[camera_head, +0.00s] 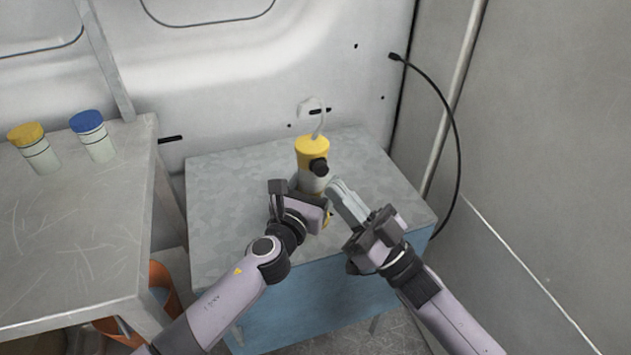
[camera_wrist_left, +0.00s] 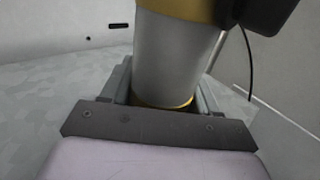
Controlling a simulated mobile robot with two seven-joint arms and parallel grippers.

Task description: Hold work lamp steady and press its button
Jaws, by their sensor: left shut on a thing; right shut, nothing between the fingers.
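The work lamp (camera_head: 313,154) stands on the metal-topped blue cabinet (camera_head: 225,190). It has a yellow top, a pale body, a dark round knob facing my right side and a pale hook above. My left gripper (camera_head: 312,197) is shut around the lower part of its body. The left wrist view shows the lamp's grey body (camera_wrist_left: 175,65) between the fingers, with a yellow ring below. My right gripper (camera_head: 340,190) is shut and empty, its fingertips just right of the lamp and below the knob. I cannot tell whether they touch the lamp.
A metal table (camera_head: 75,225) at the left holds a yellow-lidded jar (camera_head: 38,155) and a blue-lidded jar (camera_head: 96,143). A black cable (camera_head: 452,125) hangs at the right wall. The cabinet top is otherwise clear. An orange object (camera_head: 160,285) shows under the table.

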